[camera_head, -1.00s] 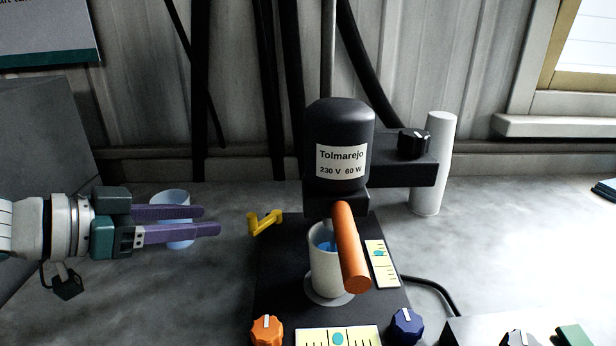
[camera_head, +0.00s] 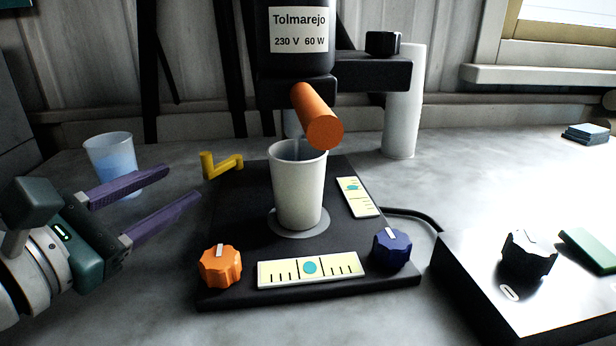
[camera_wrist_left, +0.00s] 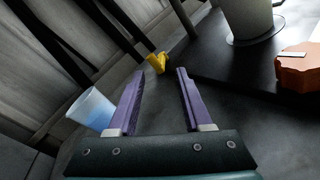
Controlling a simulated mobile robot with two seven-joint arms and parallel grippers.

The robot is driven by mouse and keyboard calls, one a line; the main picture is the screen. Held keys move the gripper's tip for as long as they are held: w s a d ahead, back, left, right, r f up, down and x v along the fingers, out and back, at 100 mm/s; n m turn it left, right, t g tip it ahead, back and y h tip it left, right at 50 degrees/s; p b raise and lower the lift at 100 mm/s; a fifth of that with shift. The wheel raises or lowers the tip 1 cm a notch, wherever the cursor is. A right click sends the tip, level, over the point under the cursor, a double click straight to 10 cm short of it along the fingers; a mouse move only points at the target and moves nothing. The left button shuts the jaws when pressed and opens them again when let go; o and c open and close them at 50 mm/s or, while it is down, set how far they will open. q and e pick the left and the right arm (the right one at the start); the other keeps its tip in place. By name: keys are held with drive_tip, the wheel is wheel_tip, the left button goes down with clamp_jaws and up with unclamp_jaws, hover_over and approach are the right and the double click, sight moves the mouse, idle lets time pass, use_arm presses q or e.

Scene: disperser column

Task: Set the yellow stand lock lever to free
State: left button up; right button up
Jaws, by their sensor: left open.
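The yellow stand lock lever (camera_head: 222,166) is a small cranked piece at the left rear edge of the black stand base (camera_head: 330,275). In the left wrist view the lever (camera_wrist_left: 156,62) shows ahead, beyond the fingertips and roughly between them. My left gripper (camera_head: 184,182) is open and empty, with its purple fingers pointing toward the lever from the left. The fingers are apart from the lever. In the left wrist view the open fingers (camera_wrist_left: 160,72) hold nothing. My right gripper is not in view.
A clear cup with blue liquid (camera_head: 112,160) stands just behind my left gripper. A white cup (camera_head: 298,190) stands on the base under the orange handle (camera_head: 318,118). An orange knob (camera_head: 220,266) and a blue knob (camera_head: 391,249) sit at the front. A control box (camera_head: 500,285) is at right.

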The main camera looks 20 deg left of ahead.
sight(202, 162)
use_arm(q)
drive_tip(key=n, duration=0.3)
drive_tip(key=s+n+y+b, duration=0.1)
drive_tip(key=n, duration=0.1)
drive_tip(key=shift+a+f+t, duration=0.15)
drive_tip(key=shift+f+t, duration=0.05)
drive_tip(key=shift+t, duration=0.1)
drive_tip(key=shift+r+n, duration=0.1)
drive_tip(key=shift+n, duration=0.6)
drive_tip(key=shift+w+a+r, duration=0.1)
drive_tip(key=w, duration=0.9)
drive_tip(key=shift+w+a+p, duration=0.3)
drive_tip(key=shift+a+p, duration=0.05)
drive_tip(key=shift+p, duration=0.05)
drive_tip(key=shift+c, duration=0.2)
clamp_jaws()
